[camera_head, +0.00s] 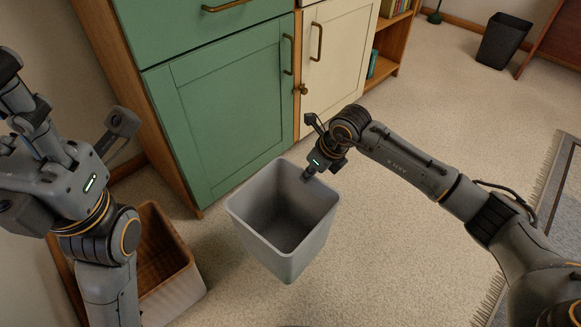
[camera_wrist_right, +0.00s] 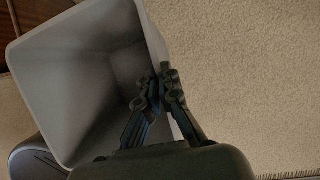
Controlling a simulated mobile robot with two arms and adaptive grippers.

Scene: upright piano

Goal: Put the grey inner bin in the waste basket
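The grey inner bin (camera_head: 285,222) is an open, empty square tub, held roughly upright in the middle of the head view. My right gripper (camera_head: 309,174) is shut on its far right rim. In the right wrist view the fingers (camera_wrist_right: 160,98) straddle the wall of the grey bin (camera_wrist_right: 75,70).
A green and cream cabinet (camera_head: 225,115) stands behind the bin, with a shelf (camera_head: 390,45) to its right. A dark bin (camera_head: 503,42) stands at the far right. A fringed rug (camera_head: 562,190) lies at the right. Carpet is clear around the middle.

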